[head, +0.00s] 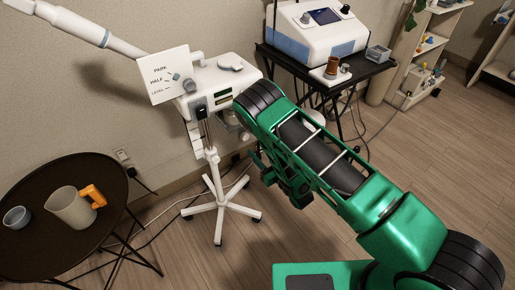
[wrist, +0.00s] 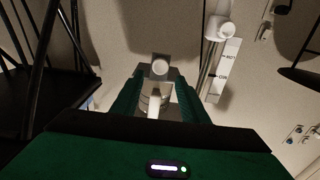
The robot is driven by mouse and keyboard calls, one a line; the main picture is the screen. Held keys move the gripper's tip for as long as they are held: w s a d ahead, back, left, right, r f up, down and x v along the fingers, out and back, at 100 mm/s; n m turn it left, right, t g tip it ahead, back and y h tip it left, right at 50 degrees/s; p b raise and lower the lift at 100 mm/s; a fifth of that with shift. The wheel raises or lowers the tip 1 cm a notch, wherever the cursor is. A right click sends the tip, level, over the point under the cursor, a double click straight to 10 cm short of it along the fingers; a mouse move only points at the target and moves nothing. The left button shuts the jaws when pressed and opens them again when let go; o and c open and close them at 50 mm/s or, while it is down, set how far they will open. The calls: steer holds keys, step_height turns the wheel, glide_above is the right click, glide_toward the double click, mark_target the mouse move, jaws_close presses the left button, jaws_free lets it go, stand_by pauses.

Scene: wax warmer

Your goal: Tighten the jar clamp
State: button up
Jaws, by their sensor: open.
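The white stand unit (head: 205,95) is at the upper middle of the head view, on a wheeled post. A small grey fitting (head: 232,119) shows under its right side, partly hidden by my green arm; I cannot tell if it is the jar clamp. In the wrist view, my gripper (wrist: 157,92) is open, with one green finger on each side of a pale round-ended knob (wrist: 160,68) on a grey block. A pale bar and a glassy curved shape (wrist: 153,103) lie between the fingers. Contact with the fingers cannot be told. My fingertips are hidden in the head view.
A dark round table (head: 60,245) with a jug (head: 72,207) and small bowl (head: 17,217) stands at the left. A black cart (head: 373,68) bearing a white machine (head: 318,32) stands behind. Cables lie around the stand's wheeled base (head: 219,203). Open floor is at the right.

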mark_target(247, 137)
steer(key=shift+x, duration=3.65)
steer(key=shift+a, duration=0.15)
steer(key=shift+c, duration=0.5)
steer(key=c, duration=0.6)
steer(key=m, duration=0.2)
steer(key=shift+m, duration=0.4)
steer(key=shift+c, duration=0.2)
steer(key=m, duration=0.4)
steer(key=shift+m, duration=0.3)
steer(key=m, duration=0.6)
steer(key=shift+w+r, duration=0.1)
steer(key=o, duration=0.7)
steer(key=shift+o, duration=0.2)
